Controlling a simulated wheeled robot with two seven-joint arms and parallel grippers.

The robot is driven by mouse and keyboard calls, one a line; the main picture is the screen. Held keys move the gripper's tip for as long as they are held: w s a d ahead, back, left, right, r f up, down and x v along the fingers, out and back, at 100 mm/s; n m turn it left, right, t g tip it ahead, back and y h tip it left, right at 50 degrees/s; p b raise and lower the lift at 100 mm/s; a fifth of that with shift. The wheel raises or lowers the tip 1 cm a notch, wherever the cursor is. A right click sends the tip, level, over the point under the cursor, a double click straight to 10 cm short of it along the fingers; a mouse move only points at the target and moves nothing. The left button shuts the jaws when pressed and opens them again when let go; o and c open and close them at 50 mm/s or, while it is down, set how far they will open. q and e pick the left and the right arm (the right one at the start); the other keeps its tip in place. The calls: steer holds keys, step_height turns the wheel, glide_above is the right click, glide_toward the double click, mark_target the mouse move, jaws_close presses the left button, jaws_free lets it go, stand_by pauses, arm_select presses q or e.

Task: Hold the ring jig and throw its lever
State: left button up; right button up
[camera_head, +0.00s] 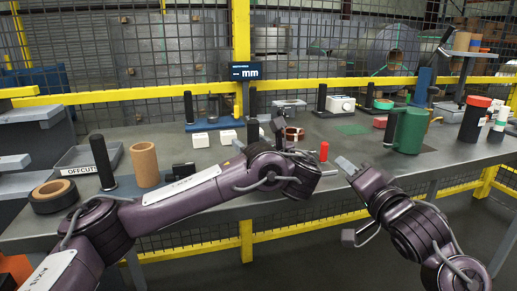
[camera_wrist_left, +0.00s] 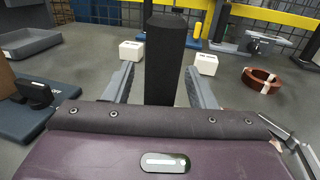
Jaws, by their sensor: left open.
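A copper-coloured ring (camera_head: 294,133) lies on the grey bench; it also shows in the left wrist view (camera_wrist_left: 262,82), right of my left gripper and apart from it. A red-topped upright piece (camera_head: 323,151) stands at the bench's front edge; I cannot tell if it is the jig's lever. My left gripper (camera_head: 259,135) is open, its fingers on either side of a dark upright post (camera_wrist_left: 166,62). Whether they touch it is unclear. My right gripper (camera_head: 346,166) is near the front edge, right of the red-topped piece; its jaw state is unclear. My left wrist hides part of the bench.
White blocks (camera_wrist_left: 131,51) stand beyond the left gripper. A brown cylinder (camera_head: 145,164), black post (camera_head: 103,161) and dark roll (camera_head: 54,195) stand at the left. A green pitcher-like vessel (camera_head: 409,131) stands at the right. Yellow rails and mesh (camera_head: 130,115) run behind the bench.

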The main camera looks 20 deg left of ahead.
arm_select(q)
steer(key=shift+w+a, duration=0.3)
steer(key=shift+w, duration=0.05)
jaws_close()
steer(key=shift+f, duration=0.1)
stand_by(1.2)
